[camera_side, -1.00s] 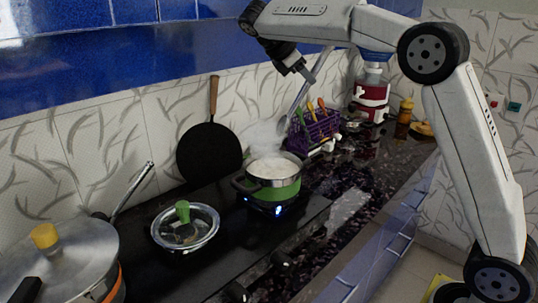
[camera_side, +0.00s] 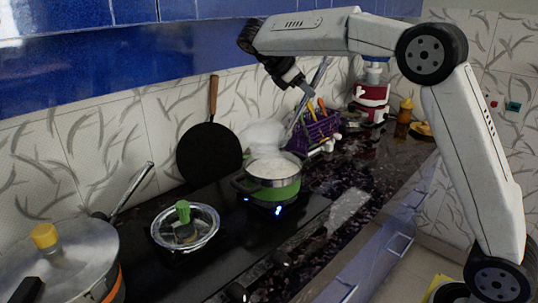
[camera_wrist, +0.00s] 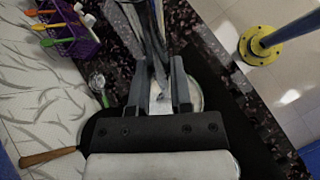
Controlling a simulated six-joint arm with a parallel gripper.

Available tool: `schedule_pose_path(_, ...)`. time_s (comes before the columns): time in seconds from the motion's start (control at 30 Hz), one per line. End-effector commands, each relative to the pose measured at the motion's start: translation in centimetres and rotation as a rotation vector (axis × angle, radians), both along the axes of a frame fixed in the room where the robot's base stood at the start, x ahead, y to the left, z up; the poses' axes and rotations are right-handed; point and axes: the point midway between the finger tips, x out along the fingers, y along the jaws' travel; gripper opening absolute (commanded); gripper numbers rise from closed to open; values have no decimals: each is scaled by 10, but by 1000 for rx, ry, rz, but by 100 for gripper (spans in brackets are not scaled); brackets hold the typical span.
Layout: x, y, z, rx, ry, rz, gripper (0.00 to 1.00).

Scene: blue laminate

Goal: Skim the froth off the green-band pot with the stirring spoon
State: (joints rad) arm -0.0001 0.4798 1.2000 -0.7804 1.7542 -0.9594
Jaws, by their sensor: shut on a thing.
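The green-band pot (camera_side: 274,188) stands on the lit burner, full of white froth (camera_side: 271,168), with steam above it. My gripper (camera_side: 303,84) is shut on the stirring spoon (camera_side: 318,76), above and slightly right of the pot. The spoon's metal handle slants down to the left; its lower end is blurred by steam near the pot's back right, and I cannot tell whether it touches the froth. In the wrist view my gripper (camera_wrist: 160,88) holds the spoon handle (camera_wrist: 152,38), and the fingers hide most of the pot behind them.
A purple basket (camera_side: 313,130) of coloured-handled utensils stands close behind the pot on the right. A black pan (camera_side: 208,152) leans on the tiled wall. A glass lid with green knob (camera_side: 183,212) and a large lidded pot (camera_side: 62,262) are to the left. Counter at front right is clear.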

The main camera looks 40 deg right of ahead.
Motion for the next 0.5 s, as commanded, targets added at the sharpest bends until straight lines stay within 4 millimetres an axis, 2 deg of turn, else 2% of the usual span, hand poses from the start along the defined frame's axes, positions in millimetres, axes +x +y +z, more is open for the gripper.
schedule_pose_path(0.5,0,0,-34,1,3,0,0)
